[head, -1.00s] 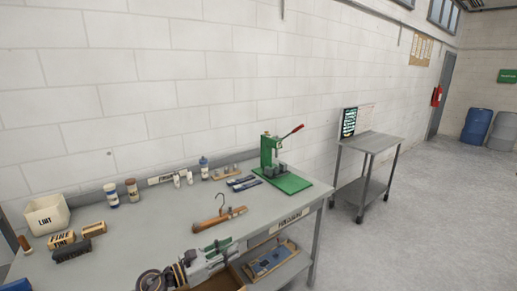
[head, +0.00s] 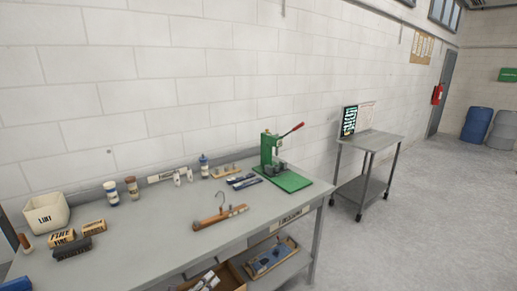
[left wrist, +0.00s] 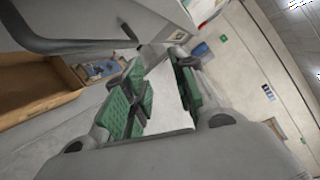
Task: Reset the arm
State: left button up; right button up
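My left gripper (left wrist: 160,98) shows in the left wrist view with its two green-padded fingers apart and nothing between them. I cannot clearly make it out in the head view, where the space in front of the bench (head: 165,235) shows no clear arm. My right gripper is in neither view. A green press (head: 268,155) with a red-handled lever (head: 291,130) stands at the bench's right end. Its lever points up to the right.
A wooden hanger (head: 220,217), brushes (head: 73,250), a lint bin (head: 46,214) and bottles (head: 131,188) sit on the bench. An open wooden box (head: 232,279) is below its front edge. A metal cart (head: 371,142) stands to the right, with open floor beyond.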

pick_arm(q)
jog(key=s+a+f+n+g+y, duration=0.25)
jog(key=s+f+n, duration=0.3)
jog(key=f, duration=0.45)
jog(key=s+a+f+n+g+y, duration=0.1)
jog(key=s+a+f+n+y, duration=0.15)
jog(key=s+f+n, duration=0.6)
jog(key=s+a+f+n+g+y, duration=0.1)
jog(key=s+a+f+n+y, duration=0.2)
jog(key=f, duration=1)
jog(key=s+f+n+g, duration=0.3)
jog(key=s+f, duration=0.2)
jog(key=s, duration=0.7)
jog(key=s+f+n+g, duration=0.3)
jog(key=s+f, duration=0.3)
jog(key=s, duration=0.6)
jog(key=s+f+n+g, duration=0.3)
jog(key=s+f+n, duration=0.1)
jog(key=s, duration=0.8)
jog(key=shift+s+f+y, duration=0.3)
jog(key=shift+s+f, duration=0.05)
jog(key=shift+f, duration=0.55)
